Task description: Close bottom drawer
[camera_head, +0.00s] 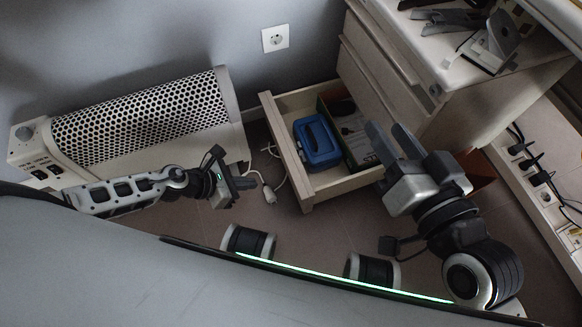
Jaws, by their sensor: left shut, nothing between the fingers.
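The bottom drawer (286,150) of the pale cabinet (400,75) is pulled out, with its front panel towards the left. A blue box (318,142) lies inside, beside a green-edged divider and dark small items. My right gripper (390,131) is open, its two fingers apart. In the picture it overlaps the drawer's right side and the cabinet; whether it touches either I cannot tell. My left gripper (243,183) is shut and empty, to the left of the drawer front and apart from it.
A white perforated heater (140,115) stands along the wall at left. A white cable plug (269,194) lies on the floor by the drawer front. A desktop with a stapler (452,18) is above the cabinet. A cable tray (540,195) with sockets runs at right.

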